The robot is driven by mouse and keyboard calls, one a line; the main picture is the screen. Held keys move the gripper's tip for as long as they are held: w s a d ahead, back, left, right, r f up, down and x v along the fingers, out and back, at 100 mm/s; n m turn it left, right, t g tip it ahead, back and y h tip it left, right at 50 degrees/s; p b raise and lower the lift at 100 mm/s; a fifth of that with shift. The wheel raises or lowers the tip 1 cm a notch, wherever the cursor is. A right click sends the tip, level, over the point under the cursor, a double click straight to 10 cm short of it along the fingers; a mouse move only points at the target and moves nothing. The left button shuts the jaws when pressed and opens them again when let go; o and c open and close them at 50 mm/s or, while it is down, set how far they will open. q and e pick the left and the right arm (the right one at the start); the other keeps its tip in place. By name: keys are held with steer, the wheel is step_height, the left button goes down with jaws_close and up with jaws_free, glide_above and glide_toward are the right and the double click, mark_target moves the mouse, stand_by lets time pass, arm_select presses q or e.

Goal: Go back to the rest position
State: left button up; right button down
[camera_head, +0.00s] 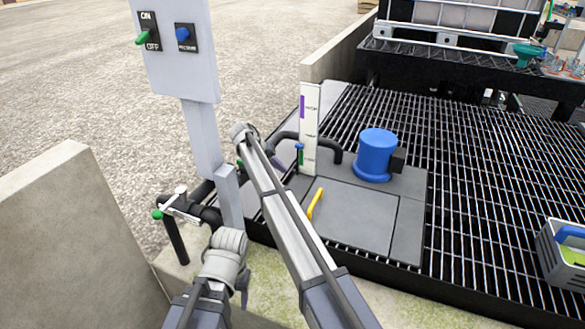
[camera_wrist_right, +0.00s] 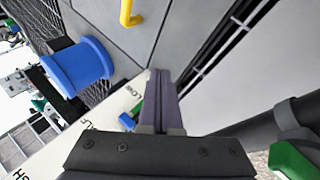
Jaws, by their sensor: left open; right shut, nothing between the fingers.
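My right arm reaches up from the bottom of the head view. Its gripper (camera_head: 277,162) is partly hidden behind its own wrist, close to the white level gauge (camera_head: 309,125). In the right wrist view the right gripper's fingers (camera_wrist_right: 158,95) are together with nothing between them. They point toward the gauge's lower end, near its small blue handle (camera_wrist_right: 127,121). My left arm is bent low at the bottom left of the head view. Its gripper (camera_head: 243,280) is open and mostly hidden by the arm.
A grey panel (camera_head: 178,70) with a green and a blue switch stands on a post at left, above a green-tipped valve (camera_head: 180,204). A blue motor (camera_head: 377,155) and a yellow handle (camera_head: 315,203) are on the grating deck. A grey tote (camera_head: 551,250) is at right.

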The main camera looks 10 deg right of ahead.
steer(key=s+d+f+n+y, duration=0.15)
steer(key=s+y, duration=0.25)
steer(key=s, duration=1.6)
steer(key=s+d+f+n+y, duration=0.1)
steer(key=s+d+f+y, duration=0.15)
steer(key=s, duration=1.85)
steer(key=s+a+n+g, duration=0.1)
steer(key=s+a+n, duration=0.4)
steer(key=a, duration=0.7)
step_height(320, 180, up, 29)
steer(key=m+p, duration=0.1)
steer(key=p, duration=2.8)
steer(key=shift+s+f, duration=0.15)
steer(key=shift+s, duration=0.3)
